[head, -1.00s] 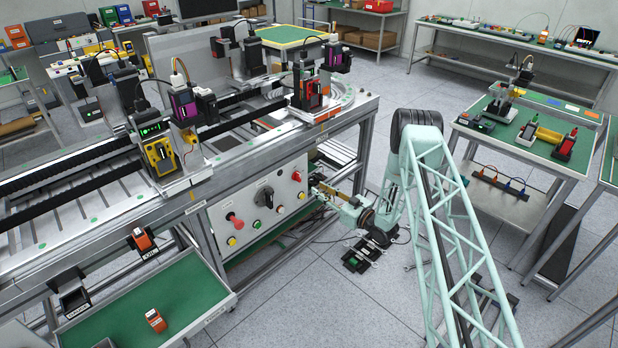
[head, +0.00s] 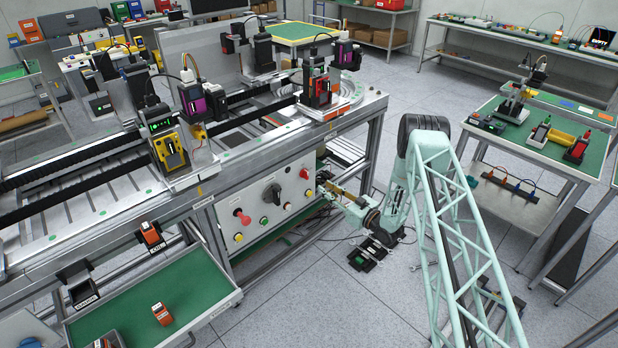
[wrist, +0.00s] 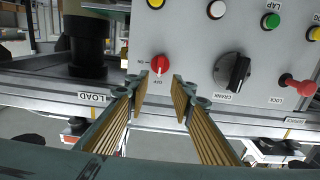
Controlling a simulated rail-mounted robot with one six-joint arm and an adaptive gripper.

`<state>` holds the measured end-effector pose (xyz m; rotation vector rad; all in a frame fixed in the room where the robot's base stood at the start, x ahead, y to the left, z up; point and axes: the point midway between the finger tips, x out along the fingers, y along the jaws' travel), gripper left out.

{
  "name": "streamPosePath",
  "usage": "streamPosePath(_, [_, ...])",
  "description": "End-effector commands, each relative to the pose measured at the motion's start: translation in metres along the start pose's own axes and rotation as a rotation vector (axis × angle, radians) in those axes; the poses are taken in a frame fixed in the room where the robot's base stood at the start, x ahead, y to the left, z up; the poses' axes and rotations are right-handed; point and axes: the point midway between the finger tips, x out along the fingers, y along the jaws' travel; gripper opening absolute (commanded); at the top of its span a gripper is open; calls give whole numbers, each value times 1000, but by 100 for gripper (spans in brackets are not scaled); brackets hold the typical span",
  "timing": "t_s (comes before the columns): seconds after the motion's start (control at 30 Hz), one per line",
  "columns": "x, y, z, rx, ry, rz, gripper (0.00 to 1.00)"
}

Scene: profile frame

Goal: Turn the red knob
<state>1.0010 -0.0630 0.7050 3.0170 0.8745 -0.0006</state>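The red knob (wrist: 160,64) sits on the grey control panel (wrist: 190,50), with ON and OFF labels beside it and a small pale mark on its face. The knob also shows near the right end of the panel in the head view (head: 305,173). My gripper (wrist: 160,92) is open and empty, its two fingers on either side of the knob's line in the wrist view. The fingertips appear just short of the knob; contact cannot be made out. In the head view my gripper (head: 323,187) is at the panel's right end.
A black crank knob (wrist: 232,72) and a red mushroom button (wrist: 297,84) share the panel. Green (wrist: 270,21) and white (wrist: 217,9) buttons are close by. The bench frame's rail runs along the panel edge. Open floor (head: 370,310) lies in front.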

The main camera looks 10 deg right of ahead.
Motion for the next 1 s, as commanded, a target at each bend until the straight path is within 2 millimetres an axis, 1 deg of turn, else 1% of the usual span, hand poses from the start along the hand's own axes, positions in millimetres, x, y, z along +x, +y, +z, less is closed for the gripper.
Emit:
streamPosePath(0.7, [92, -1, 0, -1, 1, -1, 22])
streamPosePath(0.83, [105, -1, 0, 0, 2, -1, 22])
streamPosePath(1.0, [115, 0, 0, 0, 0, 1, 22])
